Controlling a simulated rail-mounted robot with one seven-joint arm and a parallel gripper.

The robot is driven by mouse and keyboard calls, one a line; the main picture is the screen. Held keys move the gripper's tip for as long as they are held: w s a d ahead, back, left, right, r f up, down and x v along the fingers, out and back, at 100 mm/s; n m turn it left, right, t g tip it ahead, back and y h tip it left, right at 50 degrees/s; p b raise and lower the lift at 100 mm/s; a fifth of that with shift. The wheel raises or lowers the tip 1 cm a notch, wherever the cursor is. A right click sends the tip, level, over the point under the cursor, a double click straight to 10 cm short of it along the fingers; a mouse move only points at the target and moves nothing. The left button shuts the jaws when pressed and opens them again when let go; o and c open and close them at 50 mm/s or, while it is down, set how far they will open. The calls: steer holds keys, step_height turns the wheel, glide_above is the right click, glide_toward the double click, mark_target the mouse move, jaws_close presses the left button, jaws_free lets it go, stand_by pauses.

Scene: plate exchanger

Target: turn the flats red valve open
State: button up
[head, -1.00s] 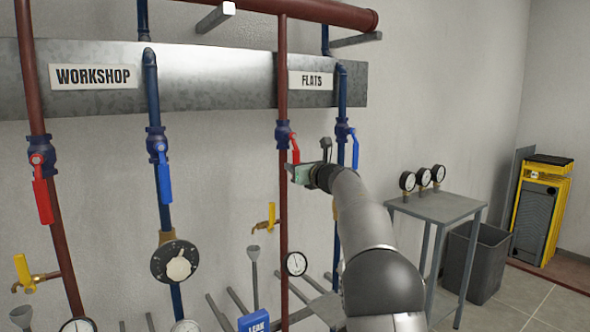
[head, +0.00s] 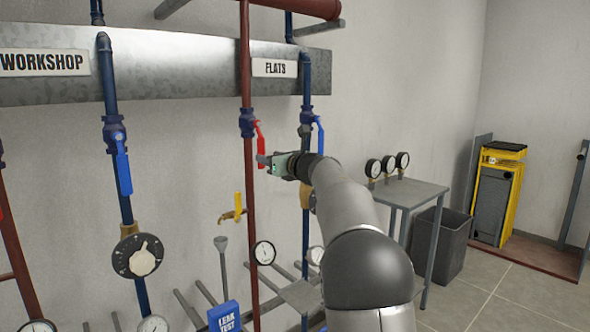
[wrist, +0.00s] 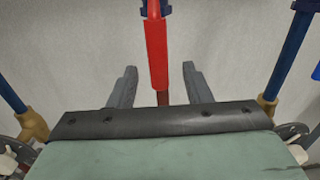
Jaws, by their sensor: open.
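The flats red valve has a red lever (head: 260,136) on a blue body (head: 247,122), on the dark red pipe below the FLATS sign (head: 275,68). The lever hangs down, tilted slightly off the pipe in the head view. My gripper (head: 265,160) is at the lever's lower end. In the wrist view, the red lever (wrist: 157,55) reaches down between the two open fingers of my gripper (wrist: 159,75), with a gap on each side. The fingers hold nothing. Exact depth between fingertips and lever is hard to tell.
The flats blue lever (head: 320,136) hangs on the blue pipe close to the right, near my wrist. A yellow-handled tap (head: 238,205) and a gauge (head: 263,252) are below. A grey table (head: 405,192) with several gauges stands right. The workshop blue lever (head: 123,168) is left.

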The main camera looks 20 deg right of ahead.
steer(key=b+v, duration=0.1)
steer(key=v, duration=1.1)
steer(key=shift+s, duration=0.2)
